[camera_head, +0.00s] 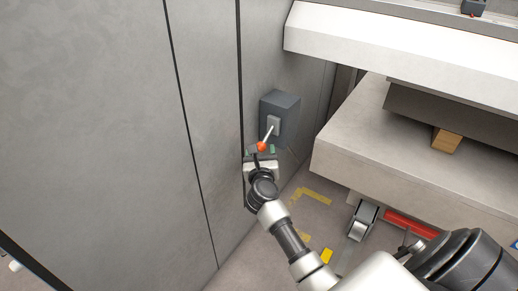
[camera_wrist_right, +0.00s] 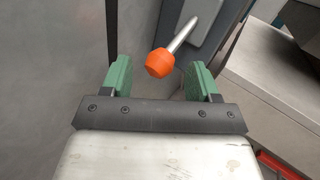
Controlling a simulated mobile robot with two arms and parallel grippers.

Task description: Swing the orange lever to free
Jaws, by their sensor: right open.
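The lever has an orange knob (camera_head: 262,146) on a pale metal rod (camera_head: 268,132). It comes out of a dark grey box (camera_head: 284,108) on the panel wall and points down and to the left in the head view. My right gripper (camera_head: 260,150) is at the knob. The fingers are apart, with a gap on both sides of the knob. I cannot tell how deep the knob sits between them. My left gripper is not in view.
A tall grey panel wall (camera_head: 205,100) stands close on the left. A large machine bed (camera_head: 390,150) juts out on the right, with a wooden block (camera_head: 446,139) on it. The floor (camera_head: 313,210) between them has yellow markings.

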